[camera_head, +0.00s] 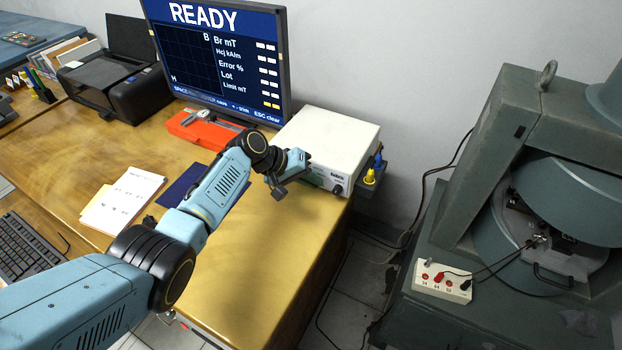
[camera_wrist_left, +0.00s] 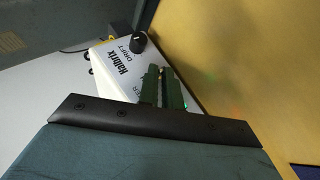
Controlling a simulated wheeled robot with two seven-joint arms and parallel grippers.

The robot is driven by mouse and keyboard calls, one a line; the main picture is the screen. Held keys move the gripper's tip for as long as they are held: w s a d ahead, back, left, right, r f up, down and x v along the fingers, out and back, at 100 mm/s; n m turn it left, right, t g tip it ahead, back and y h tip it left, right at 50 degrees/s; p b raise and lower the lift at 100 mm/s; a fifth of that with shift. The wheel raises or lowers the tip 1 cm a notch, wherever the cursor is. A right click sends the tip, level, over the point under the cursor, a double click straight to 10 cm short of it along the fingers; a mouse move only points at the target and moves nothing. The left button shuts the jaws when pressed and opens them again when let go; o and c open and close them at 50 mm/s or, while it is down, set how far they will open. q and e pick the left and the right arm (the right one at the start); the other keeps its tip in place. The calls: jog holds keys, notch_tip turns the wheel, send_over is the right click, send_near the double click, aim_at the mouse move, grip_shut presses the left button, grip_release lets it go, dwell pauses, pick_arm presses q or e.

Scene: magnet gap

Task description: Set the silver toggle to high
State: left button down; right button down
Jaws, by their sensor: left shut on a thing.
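The white instrument box (camera_head: 330,138) stands on the wooden desk, and its labelled front panel with a black knob (camera_head: 337,189) faces my left arm. My left gripper (camera_head: 304,176) is at the left part of that panel. In the left wrist view, the two green fingers (camera_wrist_left: 162,80) are close together against the panel (camera_wrist_left: 122,66), beside the lettering and below the knob (camera_wrist_left: 138,42). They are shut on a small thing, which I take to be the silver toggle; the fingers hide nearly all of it. Its setting cannot be read. My right gripper is not in view.
A monitor (camera_head: 222,56) reading READY stands behind the box. An orange case (camera_head: 201,127) with a caliper, a dark blue folder (camera_head: 187,187) and papers (camera_head: 130,200) lie on the desk. Yellow and blue plugs (camera_head: 369,176) are right of the box. A large magnet (camera_head: 565,215) stands at right.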

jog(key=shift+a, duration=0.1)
pick_arm(q)
jog(key=c, duration=1.9)
grip_release()
